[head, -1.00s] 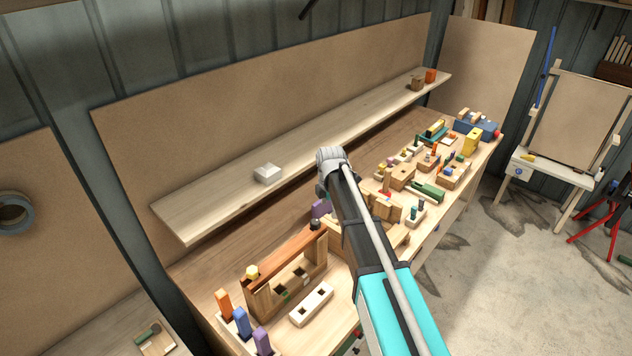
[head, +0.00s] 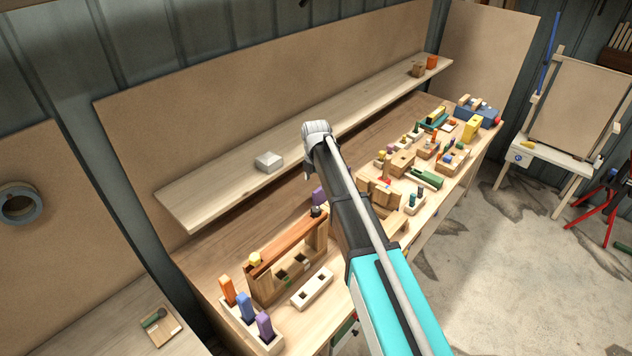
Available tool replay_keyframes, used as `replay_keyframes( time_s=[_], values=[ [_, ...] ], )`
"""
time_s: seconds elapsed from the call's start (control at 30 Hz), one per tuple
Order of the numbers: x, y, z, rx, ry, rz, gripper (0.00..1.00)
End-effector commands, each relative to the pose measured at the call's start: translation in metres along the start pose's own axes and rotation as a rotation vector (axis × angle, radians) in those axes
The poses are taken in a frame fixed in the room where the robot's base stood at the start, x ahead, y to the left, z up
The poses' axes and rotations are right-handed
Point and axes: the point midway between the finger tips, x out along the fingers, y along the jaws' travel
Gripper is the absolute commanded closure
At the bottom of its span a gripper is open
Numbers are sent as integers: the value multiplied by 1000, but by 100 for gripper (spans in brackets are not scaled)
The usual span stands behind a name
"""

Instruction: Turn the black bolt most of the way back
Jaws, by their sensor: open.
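My gripper (head: 309,174) is only partly seen, hanging below the grey wrist above and behind the black bolt. It looks apart from the bolt, and no object shows in it. Its fingertips are mostly hidden by my arm, so the exact gap is unclear.
A purple block (head: 319,196) stands just behind the black bolt. A rack with orange, blue and purple pegs (head: 247,314) and a white slotted block (head: 312,290) are in front. Several wooden toys crowd the right bench.

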Motion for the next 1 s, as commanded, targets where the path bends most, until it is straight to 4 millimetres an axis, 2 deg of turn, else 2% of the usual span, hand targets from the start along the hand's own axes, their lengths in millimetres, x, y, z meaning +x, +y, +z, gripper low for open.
replay_keyframes(
  time_s=[1.0],
  values=[
    [74, 0, 1, 2, 0, 0, 11]
  ],
)
